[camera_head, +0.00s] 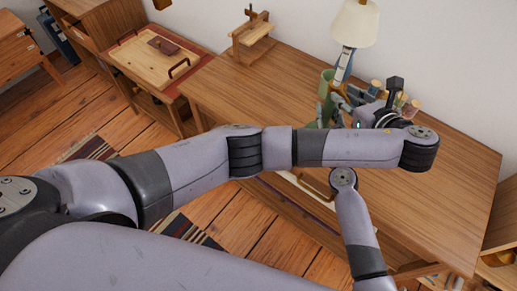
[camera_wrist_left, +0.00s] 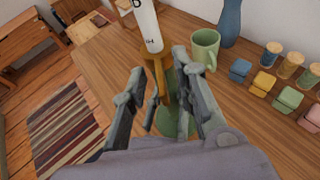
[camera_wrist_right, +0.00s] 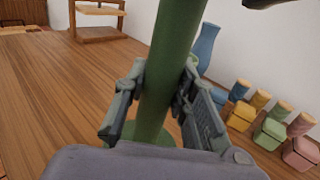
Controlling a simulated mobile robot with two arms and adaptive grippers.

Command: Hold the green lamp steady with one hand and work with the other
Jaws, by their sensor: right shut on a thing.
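The round green base (camera_wrist_right: 155,136) rests on the tabletop below. My left gripper (camera_wrist_left: 157,72) is open, its fingers apart beside the lamp above the base (camera_wrist_left: 176,112). A white cylinder (camera_wrist_left: 149,28) and a brownish rod (camera_wrist_left: 155,88) show between and beyond its fingers. My left forearm hides part of the lamp's lower end in the head view.
On the wooden desk (camera_head: 440,185), a green mug (camera_wrist_left: 205,46) and blue vase (camera_wrist_left: 230,24) stand close behind the lamp. A wooden stand (camera_head: 251,42) is at the back left. The desk's left part is clear.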

